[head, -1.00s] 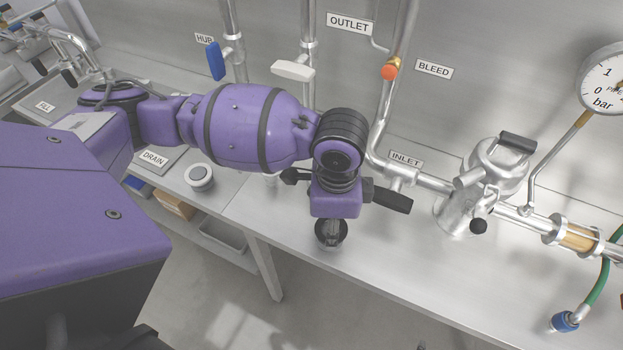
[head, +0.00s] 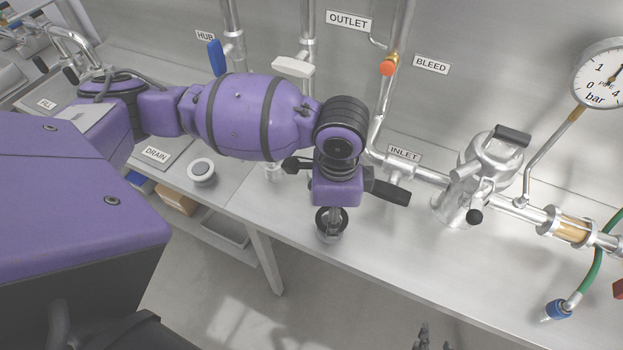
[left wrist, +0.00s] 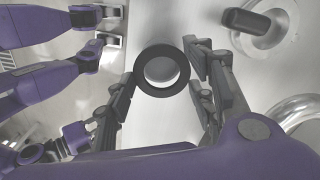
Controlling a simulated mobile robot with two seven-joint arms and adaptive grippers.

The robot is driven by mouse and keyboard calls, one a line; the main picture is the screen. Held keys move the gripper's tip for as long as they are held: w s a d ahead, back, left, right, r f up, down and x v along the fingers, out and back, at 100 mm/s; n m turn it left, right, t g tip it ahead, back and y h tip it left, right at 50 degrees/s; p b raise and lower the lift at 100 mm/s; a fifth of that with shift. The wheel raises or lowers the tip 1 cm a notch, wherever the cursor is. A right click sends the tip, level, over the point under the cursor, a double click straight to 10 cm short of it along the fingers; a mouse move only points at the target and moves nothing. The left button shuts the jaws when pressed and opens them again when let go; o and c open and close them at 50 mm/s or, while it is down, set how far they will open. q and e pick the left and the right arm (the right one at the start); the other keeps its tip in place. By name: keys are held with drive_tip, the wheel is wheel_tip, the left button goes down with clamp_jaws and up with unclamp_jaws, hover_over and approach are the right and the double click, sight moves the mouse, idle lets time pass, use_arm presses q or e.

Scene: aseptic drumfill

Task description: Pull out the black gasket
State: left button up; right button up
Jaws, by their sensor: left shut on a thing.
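The black gasket (left wrist: 137,71) is a dark ring between the fingers of my left gripper (left wrist: 162,72) in the left wrist view; a pale round area shows through its middle. In the head view my left gripper (head: 333,217) points down, with the dark ring (head: 318,222) at its fingertips over the front part of the steel bench. The left gripper is shut on this ring. Whether the ring touches the bench is unclear. My right gripper (head: 424,338) shows only as dark fingertips at the bottom edge, in front of the bench; its opening cannot be judged.
A steel housing (head: 470,190) with a black handle stands on the bench right of the left gripper, joined to the INLET pipe (head: 432,178). A green hose (head: 592,270) and gauge (head: 600,75) are farther right.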

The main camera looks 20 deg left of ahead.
use_arm(q)
drive_tip(key=shift+r+p, duration=0.75)
drive_tip(key=shift+r, duration=0.75)
use_arm(e)
drive_tip(key=shift+t, duration=0.4)
drive_tip(key=w+r, duration=0.2)
drive_tip(key=r, duration=0.1)
drive_tip(key=shift+w+a+r, duration=0.2)
drive_tip(key=shift+w, duration=0.15)
